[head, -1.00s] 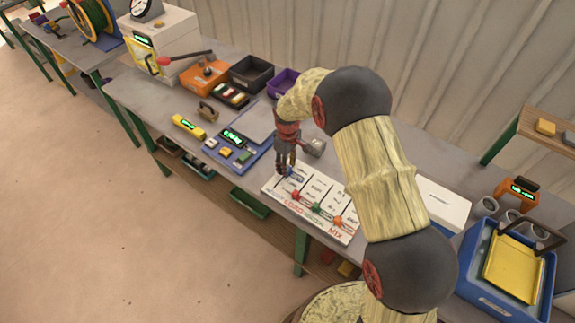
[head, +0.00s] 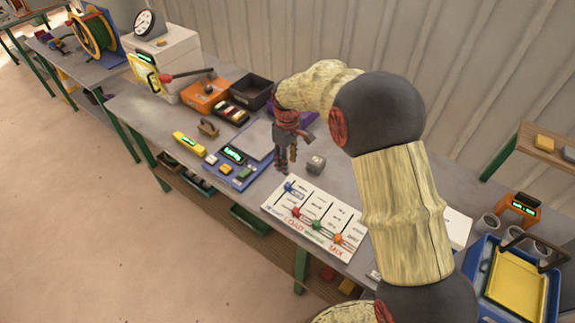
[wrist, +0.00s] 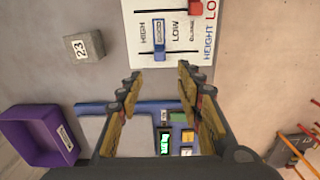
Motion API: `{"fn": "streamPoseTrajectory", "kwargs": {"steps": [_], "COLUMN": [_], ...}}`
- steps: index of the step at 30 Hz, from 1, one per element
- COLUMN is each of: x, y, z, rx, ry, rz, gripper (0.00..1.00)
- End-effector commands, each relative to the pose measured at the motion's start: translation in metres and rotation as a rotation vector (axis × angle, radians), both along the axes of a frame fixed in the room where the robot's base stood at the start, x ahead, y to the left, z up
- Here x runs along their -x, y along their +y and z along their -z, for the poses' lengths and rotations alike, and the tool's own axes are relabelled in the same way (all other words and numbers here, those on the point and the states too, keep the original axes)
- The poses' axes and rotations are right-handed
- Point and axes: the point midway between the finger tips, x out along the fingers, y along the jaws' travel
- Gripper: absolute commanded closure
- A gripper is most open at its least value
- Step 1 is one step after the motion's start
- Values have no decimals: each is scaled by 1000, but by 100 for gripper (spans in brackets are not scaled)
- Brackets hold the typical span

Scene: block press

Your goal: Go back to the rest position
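My gripper (head: 285,165) hangs from the arm above the workbench, fingers pointing down. In the wrist view its two fingers (wrist: 162,82) stand apart with nothing between them. The white slider board (head: 320,207) with blue, red, green and orange knobs lies just in front of the gripper. In the wrist view the board (wrist: 142,30) is beyond the fingertips, apart from them, and its blue knob (wrist: 159,38) shows. My arm is bent, its elbow high over the right part of the bench.
A grey block marked 23 (head: 315,164) sits right of the gripper. A blue panel with a display (head: 238,180) lies to the left. A purple bin (wrist: 38,135), orange tray (head: 203,93) and press (head: 160,60) stand behind. A blue crate (head: 484,307) is at right.

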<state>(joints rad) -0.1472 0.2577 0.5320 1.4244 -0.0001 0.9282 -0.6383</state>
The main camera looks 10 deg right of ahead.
Motion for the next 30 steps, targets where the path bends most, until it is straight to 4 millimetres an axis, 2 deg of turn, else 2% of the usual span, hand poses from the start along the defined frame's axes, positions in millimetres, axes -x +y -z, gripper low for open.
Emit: {"fn": "streamPoseTrajectory", "kwargs": {"steps": [13, 18, 19, 21, 23, 26, 30], "x": [0, 0, 3, 22, 39, 63, 97], "y": [0, 0, 0, -3, -6, -10, -19], "z": [0, 0, 3, 15, 18, 7, -18], "rx": [0, -1, 1, 9, 16, 21, 19], "ry": [0, -2, 5, 42, 62, 70, 56], "rz": [2, 73, 99, 160, 210, 284, 382], "gripper": [64, 64, 64, 64, 64, 64, 64]}}
